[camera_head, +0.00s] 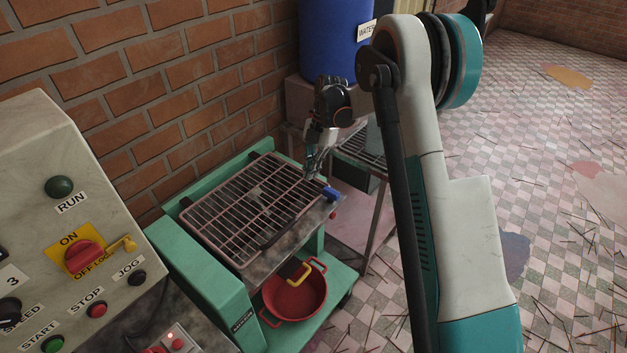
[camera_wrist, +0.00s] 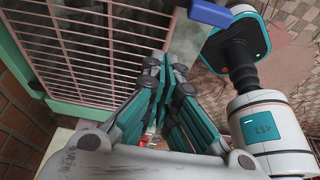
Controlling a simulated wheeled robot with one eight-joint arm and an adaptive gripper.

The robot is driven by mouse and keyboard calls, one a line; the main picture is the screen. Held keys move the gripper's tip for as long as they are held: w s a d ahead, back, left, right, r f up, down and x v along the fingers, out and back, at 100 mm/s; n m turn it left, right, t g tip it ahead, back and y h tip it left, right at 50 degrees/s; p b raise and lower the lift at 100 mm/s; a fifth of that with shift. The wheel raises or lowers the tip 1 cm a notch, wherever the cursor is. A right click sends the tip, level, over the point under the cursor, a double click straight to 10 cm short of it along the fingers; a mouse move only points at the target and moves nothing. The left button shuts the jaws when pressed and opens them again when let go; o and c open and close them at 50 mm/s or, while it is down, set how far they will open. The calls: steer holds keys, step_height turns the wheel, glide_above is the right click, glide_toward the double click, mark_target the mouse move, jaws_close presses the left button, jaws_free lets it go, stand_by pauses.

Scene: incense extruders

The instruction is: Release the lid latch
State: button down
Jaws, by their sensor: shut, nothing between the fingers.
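The pink wire-grid lid (camera_head: 222,222) lies closed over the green machine; its grid also shows in the wrist view (camera_wrist: 75,48). A blue tab (camera_head: 329,193) sits on the metal plate by the lid's right corner, and it shows in the wrist view (camera_wrist: 210,13). I cannot tell for sure which piece is the latch. My gripper (camera_head: 311,172) is over the lid's far right corner, close to the blue tab but apart from it. Its fingers (camera_wrist: 165,65) are shut and empty.
A red pan (camera_head: 295,298) stands on the machine's lower shelf. A control panel (camera_head: 45,215) with buttons and a yellow-red switch is at left. A brick wall (camera_head: 150,75) is behind. A blue water barrel (camera_head: 333,38) stands behind my gripper. The tiled floor (camera_head: 540,170) at right is littered with sticks.

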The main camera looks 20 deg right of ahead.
mark_target(311, 199)
steer(key=b+x, duration=0.2)
steer(key=x, duration=0.7)
steer(key=shift+a+f, duration=0.15)
steer(key=shift+f, duration=0.15)
steer(key=w+d, duration=0.1)
steer(key=d, duration=0.1)
steer(key=shift+w+d+b, duration=0.3)
steer(key=shift+w+d, duration=0.1)
steer(key=shift+w+d+r, duration=0.15)
steer(key=shift+w+d, duration=0.05)
steer(key=shift+d, duration=0.05)
